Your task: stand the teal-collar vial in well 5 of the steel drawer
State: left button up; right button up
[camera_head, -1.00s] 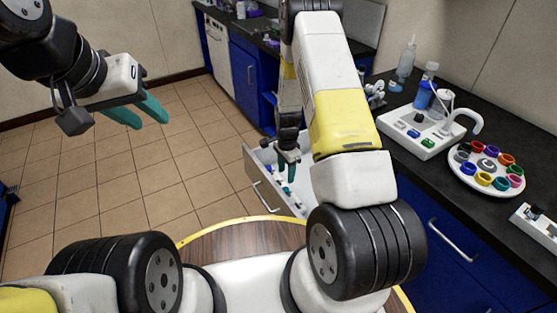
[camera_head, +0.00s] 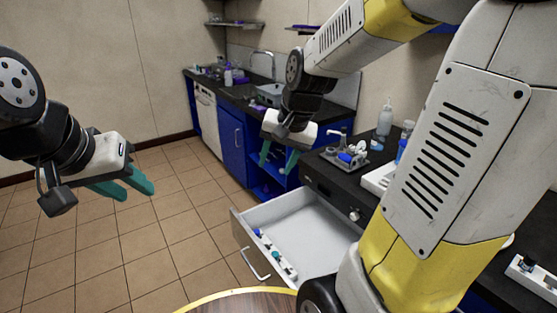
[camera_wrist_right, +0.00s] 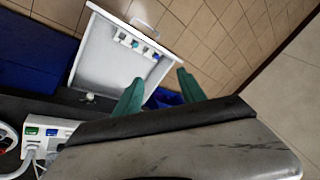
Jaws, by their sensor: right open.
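The steel drawer (camera_head: 318,222) is pulled open below the black counter. A row of small wells (camera_head: 272,250) runs along its front inside wall. A small teal-topped item, seemingly the teal-collar vial (camera_head: 277,254), stands in that row; a blue-topped one (camera_head: 257,232) is near its far end. The row also shows in the right wrist view (camera_wrist_right: 136,44). Well numbers are too small to read. My right gripper (camera_head: 279,160) is open and empty, above and beyond the drawer. My left gripper (camera_head: 126,187) is open and empty over the floor at left.
On the counter are a grey holder (camera_head: 345,156) with small items and a clear bottle (camera_head: 385,118). A sink counter (camera_head: 235,92) stands at the back. A round wooden table edge (camera_head: 240,301) is at the bottom. The tiled floor at left is clear.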

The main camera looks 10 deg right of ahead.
jog(key=s+r+n+t, duration=0.2)
jog(key=s+r+n, duration=0.3)
jog(key=s, duration=0.7)
jog(key=shift+s+r, duration=0.35)
jog(key=shift+r, duration=0.25)
